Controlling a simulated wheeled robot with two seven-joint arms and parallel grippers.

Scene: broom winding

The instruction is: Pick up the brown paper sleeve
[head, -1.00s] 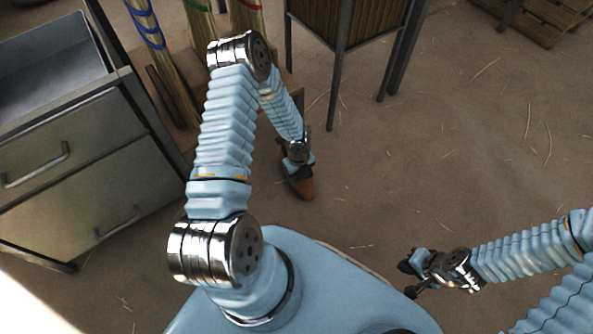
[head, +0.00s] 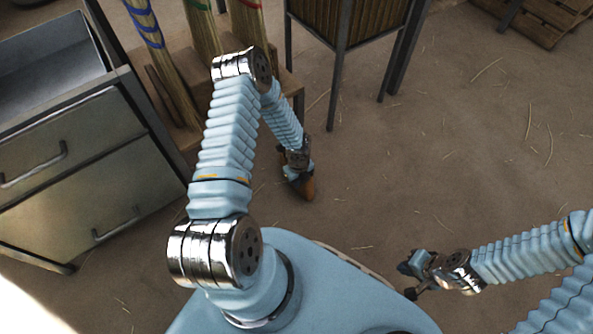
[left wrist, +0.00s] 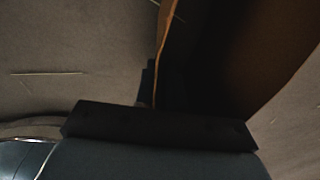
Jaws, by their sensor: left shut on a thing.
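The brown paper sleeve (head: 307,188) hangs at the end of my left arm in the head view, near the middle of the picture. My left gripper (head: 298,175) is shut on it, and the gripper hides part of the sleeve. In the left wrist view the sleeve (left wrist: 283,60) fills the upper right, with its edge close to the dark gripper. My right gripper (head: 407,280) is open and empty, low over the floor at the lower right of the head view.
A metal drawer cabinet (head: 85,165) with an open top drawer stands at the left. Brooms (head: 205,30) with coloured bindings stand in a wooden rack behind my left arm. A legged bin (head: 350,25) is at the top. The straw-strewn floor (head: 470,150) at the right is clear.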

